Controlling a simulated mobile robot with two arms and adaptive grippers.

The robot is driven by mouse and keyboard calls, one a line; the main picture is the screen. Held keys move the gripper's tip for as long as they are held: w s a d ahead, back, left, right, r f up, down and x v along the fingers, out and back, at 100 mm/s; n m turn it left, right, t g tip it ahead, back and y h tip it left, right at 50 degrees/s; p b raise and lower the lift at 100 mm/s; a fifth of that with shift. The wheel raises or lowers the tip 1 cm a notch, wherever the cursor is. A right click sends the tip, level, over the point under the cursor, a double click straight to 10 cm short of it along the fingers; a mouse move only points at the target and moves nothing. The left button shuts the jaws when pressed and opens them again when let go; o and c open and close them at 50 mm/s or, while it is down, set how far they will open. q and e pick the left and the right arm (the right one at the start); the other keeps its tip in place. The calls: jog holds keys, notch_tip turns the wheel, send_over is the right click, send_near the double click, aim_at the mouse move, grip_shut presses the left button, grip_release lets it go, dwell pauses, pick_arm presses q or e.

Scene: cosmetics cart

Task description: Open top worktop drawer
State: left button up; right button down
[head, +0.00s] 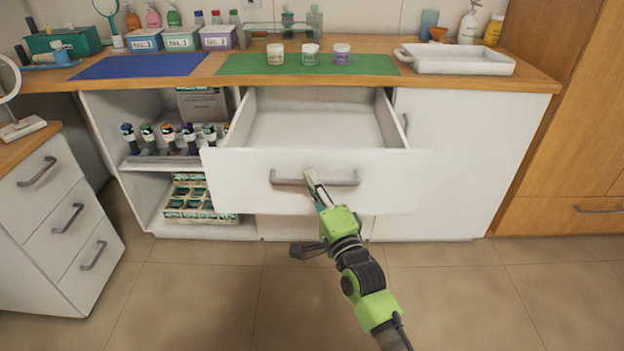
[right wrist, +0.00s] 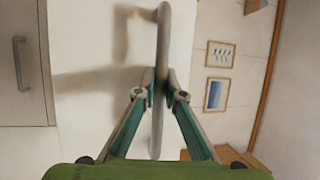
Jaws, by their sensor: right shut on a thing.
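The top worktop drawer (head: 245,170) is pulled well out from under the wooden worktop (head: 340,78). Its inside (head: 315,120) shows white and looks empty. A grey bar handle (head: 345,182) runs across the middle of its front. My right gripper (head: 309,176) is at the middle of this handle and shut on it. In the right wrist view the handle (right wrist: 163,50) passes between the two fingertips (right wrist: 163,85). My left gripper is not in view.
Open shelves (head: 150,163) with several bottles stand left of the drawer, and a closed white door (head: 455,150) is at right. A white drawer cabinet (head: 60,230) stands at far left. Jars (head: 310,54) and a white tray (head: 455,60) are on the worktop. The tiled floor (head: 470,295) in front is clear.

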jog(key=c, duration=2.1)
grip_release()
jog(key=shift+s, duration=0.1)
jog(key=v, duration=1.2)
